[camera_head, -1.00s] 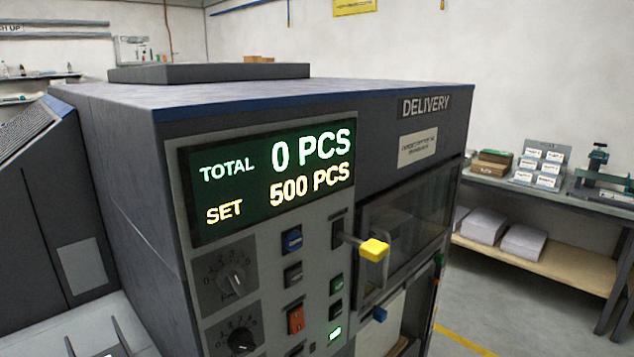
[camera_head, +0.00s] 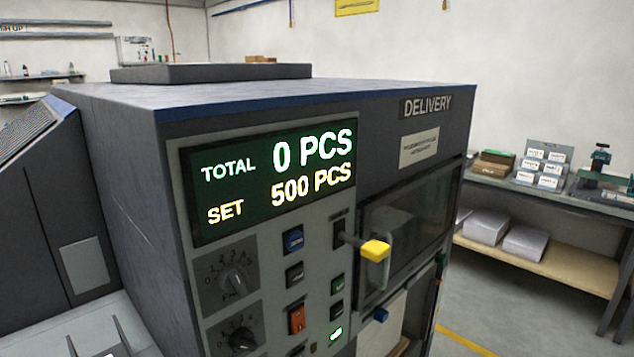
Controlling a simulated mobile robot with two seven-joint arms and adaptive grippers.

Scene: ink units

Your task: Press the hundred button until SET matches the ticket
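The machine's display (camera_head: 270,188) is lit and reads TOTAL 0 PCS and SET 500 PCS. A yellow-knobbed lever (camera_head: 375,250) sticks out to the right of the buttons. No ticket can be made out. Neither of my grippers is in view.
The machine has a glazed delivery door (camera_head: 415,235) on its right side. A bench (camera_head: 590,195) with boxes, small cards and a green device stands at the right, with paper stacks (camera_head: 487,226) on its lower shelf. Floor shows between bench and machine.

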